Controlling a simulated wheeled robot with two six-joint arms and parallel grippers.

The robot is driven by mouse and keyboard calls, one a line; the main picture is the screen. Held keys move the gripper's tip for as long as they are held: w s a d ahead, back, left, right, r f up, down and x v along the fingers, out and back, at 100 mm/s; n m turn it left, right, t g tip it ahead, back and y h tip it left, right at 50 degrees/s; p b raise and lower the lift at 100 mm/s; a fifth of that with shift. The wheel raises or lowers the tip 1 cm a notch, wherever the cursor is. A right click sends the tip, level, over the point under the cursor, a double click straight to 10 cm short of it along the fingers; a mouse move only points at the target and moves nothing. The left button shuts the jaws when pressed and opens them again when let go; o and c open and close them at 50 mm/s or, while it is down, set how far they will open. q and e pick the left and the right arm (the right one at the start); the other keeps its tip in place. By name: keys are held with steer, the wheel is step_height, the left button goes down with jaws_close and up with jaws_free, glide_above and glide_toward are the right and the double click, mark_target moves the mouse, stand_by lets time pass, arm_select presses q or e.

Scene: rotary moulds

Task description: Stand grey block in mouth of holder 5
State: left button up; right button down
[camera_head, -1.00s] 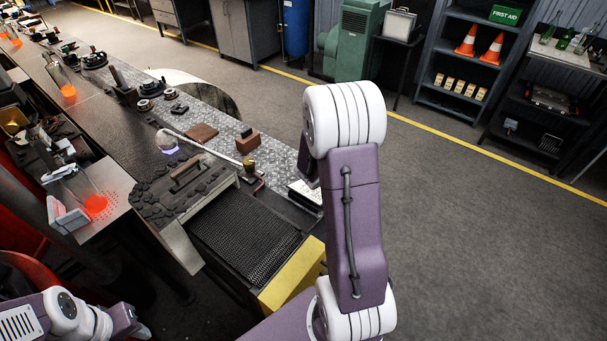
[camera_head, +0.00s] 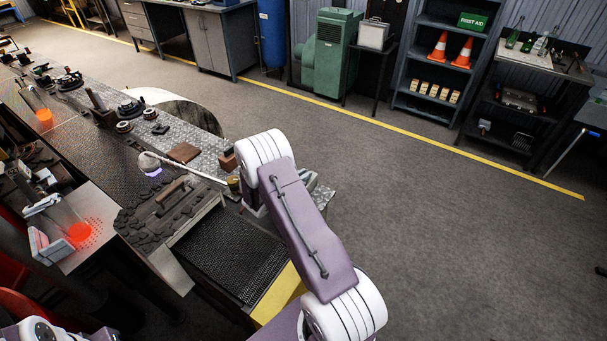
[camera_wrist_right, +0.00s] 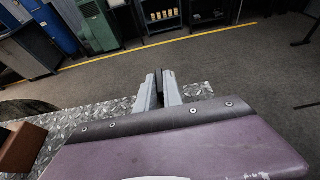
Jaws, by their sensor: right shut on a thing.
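My right gripper (camera_wrist_right: 160,78) shows in the right wrist view, its two grey fingers close together around a narrow dark piece, apparently the grey block (camera_wrist_right: 159,86). Most of the block is hidden between the fingers. In the head view my right arm reaches over the near end of the diamond-plate strip (camera_head: 205,147), and its own links hide the gripper and block. Dark round mould parts (camera_head: 131,107) stand along the strip. I cannot tell which thing is holder 5. Only a piece of my left arm shows at the bottom left; its gripper is out of view.
A brown block (camera_head: 228,160) lies left of my right arm, also near in the wrist view (camera_wrist_right: 20,148). Open floor lies right.

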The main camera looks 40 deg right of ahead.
steer(key=shift+s+r, duration=0.1)
steer(key=c, duration=1.5)
jaws_free()
steer(key=shift+f, duration=0.2)
